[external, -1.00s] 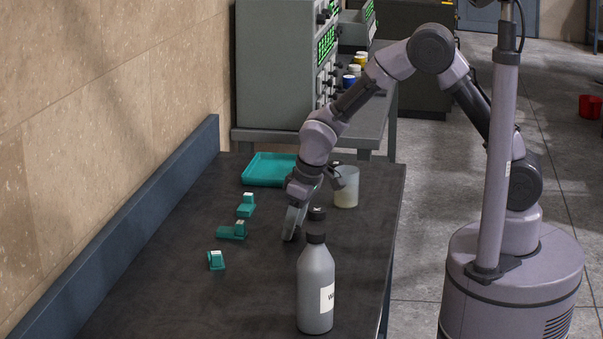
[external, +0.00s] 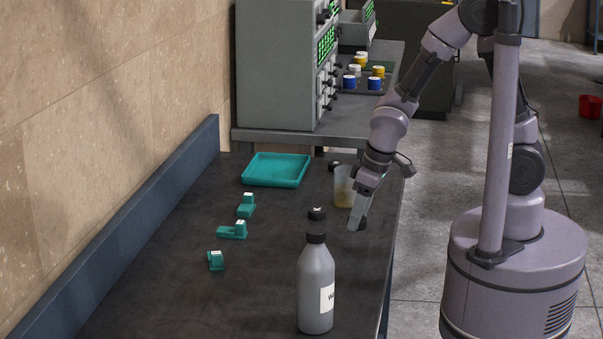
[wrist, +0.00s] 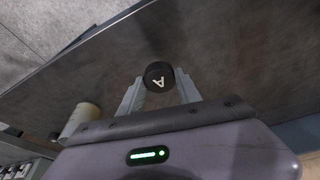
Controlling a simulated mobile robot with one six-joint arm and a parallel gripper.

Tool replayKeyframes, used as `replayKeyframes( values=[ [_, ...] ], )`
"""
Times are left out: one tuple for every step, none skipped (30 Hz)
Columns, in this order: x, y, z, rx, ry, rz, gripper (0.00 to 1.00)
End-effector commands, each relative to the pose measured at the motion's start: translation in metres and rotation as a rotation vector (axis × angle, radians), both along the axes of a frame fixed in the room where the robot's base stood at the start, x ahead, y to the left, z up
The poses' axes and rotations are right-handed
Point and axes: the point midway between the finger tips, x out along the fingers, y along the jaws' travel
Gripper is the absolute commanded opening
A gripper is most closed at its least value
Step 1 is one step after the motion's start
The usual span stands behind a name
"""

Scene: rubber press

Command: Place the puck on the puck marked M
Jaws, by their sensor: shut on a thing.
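My gripper (external: 357,226) is over the right side of the dark bench, shut on a black puck (wrist: 158,76). In the wrist view this puck shows a white letter A on top and sits between the fingertips. In the external view the held puck (external: 362,223) is partly hidden by the fingers. Another black puck (external: 317,214) stands behind the grey bottle's cap, left of my gripper and apart from it. It has a white mark on top, too small to read surely. A third dark puck (external: 333,166) is partly hidden behind the beaker. I cannot tell which one is marked M.
The grey bottle (external: 315,290) stands at the front right. The beaker (external: 344,187) is just behind my gripper. A teal tray (external: 275,183) lies at the back. Several teal blocks (external: 233,231) stand on the left. The middle of the bench is clear.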

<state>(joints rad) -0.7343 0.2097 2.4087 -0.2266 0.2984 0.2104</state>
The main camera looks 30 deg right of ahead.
Motion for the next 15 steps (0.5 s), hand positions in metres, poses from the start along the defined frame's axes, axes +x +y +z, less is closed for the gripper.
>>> replayKeyframes(
  values=[
    [-0.002,-0.002,0.001,0.0,0.0,0.0,0.01],
    [-0.003,-0.002,0.001,0.001,-0.001,0.0,0.01],
    [-0.004,-0.003,0.002,0.001,-0.002,-0.001,0.01],
    [-0.004,-0.003,0.004,0.002,-0.002,0.0,0.01],
    [-0.003,-0.003,0.008,0.002,-0.003,-0.001,0.01],
    [-0.003,-0.002,0.015,0.004,-0.005,-0.001,0.01],
    [-0.003,-0.002,0.022,0.004,-0.005,-0.001,0.01],
    [-0.003,-0.002,0.03,0.005,-0.005,-0.002,0.01],
    [-0.003,-0.002,0.038,0.005,-0.005,-0.002,0.01],
    [-0.003,-0.002,0.044,0.004,-0.005,-0.001,0.01],
    [-0.003,-0.002,0.051,0.005,-0.005,-0.002,0.01],
    [-0.003,-0.002,0.059,0.004,-0.004,-0.001,0.01],
    [-0.003,-0.002,0.065,0.004,-0.003,-0.001,0.01],
    [-0.003,-0.002,0.07,0.004,-0.003,-0.002,0.01],
    [-0.003,-0.002,0.078,0.004,-0.003,-0.002,0.01]
  ],
)
